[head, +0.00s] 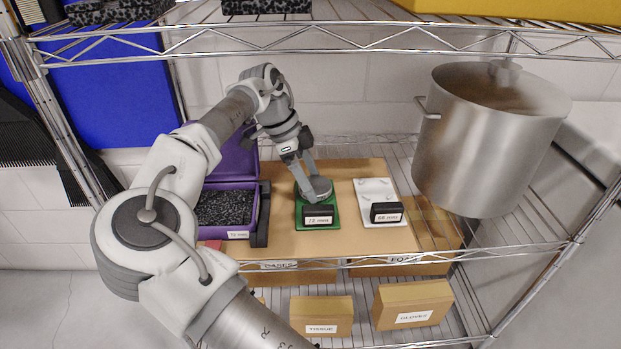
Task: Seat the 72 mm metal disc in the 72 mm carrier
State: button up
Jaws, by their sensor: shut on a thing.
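The 72 mm carrier (332,222) is a green plate with a black block in front, labelled "72 mm". It sits on the brown board in the middle of the shelf. My gripper (315,188) is shut on the grey metal disc (318,187), directly above or at the green carrier. The disc looks slightly tilted. My fingers hide part of it, and the black label block hides its lower front, so I cannot tell whether it touches the carrier.
A white carrier (375,187) labelled "68 mm" stands just right. An open purple case (228,186) with dark foam is at left. A large steel pot (485,140) is at right. A wire shelf edge (400,258) runs in front; another shelf is above.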

jog(key=shift+f+b, duration=0.2)
jog(key=shift+b, duration=0.15)
dwell(0.5)
jog(key=o, duration=1.2)
jog(key=shift+o, duration=0.2)
jog(key=shift+r+p, duration=0.75)
jog(key=shift+r, duration=0.8)
jog(key=shift+r+p, duration=1.2)
jog(key=shift+r, duration=0.8)
